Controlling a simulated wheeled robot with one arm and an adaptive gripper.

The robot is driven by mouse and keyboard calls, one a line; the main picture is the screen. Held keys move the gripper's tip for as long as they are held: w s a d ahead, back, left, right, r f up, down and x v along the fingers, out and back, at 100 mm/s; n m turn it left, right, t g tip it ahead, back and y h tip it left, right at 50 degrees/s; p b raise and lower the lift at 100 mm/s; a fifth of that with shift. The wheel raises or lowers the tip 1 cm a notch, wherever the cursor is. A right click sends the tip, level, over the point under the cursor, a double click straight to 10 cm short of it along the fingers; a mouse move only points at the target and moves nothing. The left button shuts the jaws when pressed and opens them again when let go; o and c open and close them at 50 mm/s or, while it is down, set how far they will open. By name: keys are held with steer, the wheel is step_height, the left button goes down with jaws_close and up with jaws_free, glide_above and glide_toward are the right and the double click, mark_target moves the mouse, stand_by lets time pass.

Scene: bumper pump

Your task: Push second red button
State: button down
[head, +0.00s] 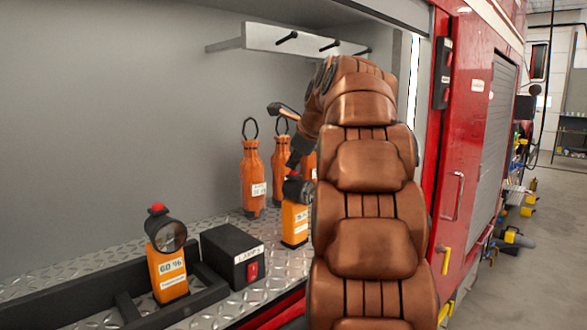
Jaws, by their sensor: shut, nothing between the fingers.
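An orange lamp (168,275) with a round black head stands at the left, marked 60 %. Its red button (157,208) is on top and in plain view. A second orange lamp (294,223) stands further right, partly behind my copper-coloured arm. My gripper (292,166) points down just above this second lamp's dark head. It looks shut, with nothing in it. The top of the second lamp is hidden by my gripper, so its red button does not show. I cannot tell whether my fingertips touch it.
A black box (222,250) labelled LAMPS, with a red switch (252,271), stands between the lamps. Several orange bottles (253,178) stand behind, by the grey wall. A shelf with black pegs (300,41) is above. The diamond-plate floor (215,225) has small clear patches. The red truck side (470,130) is right.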

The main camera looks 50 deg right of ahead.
mark_target(294, 172)
steer(key=shift+r, duration=0.3)
step_height(294, 172, up, 3)
steer(key=p, duration=0.3)
steer(key=shift+r+p, duration=0.4)
steer(key=shift+r, duration=1.05)
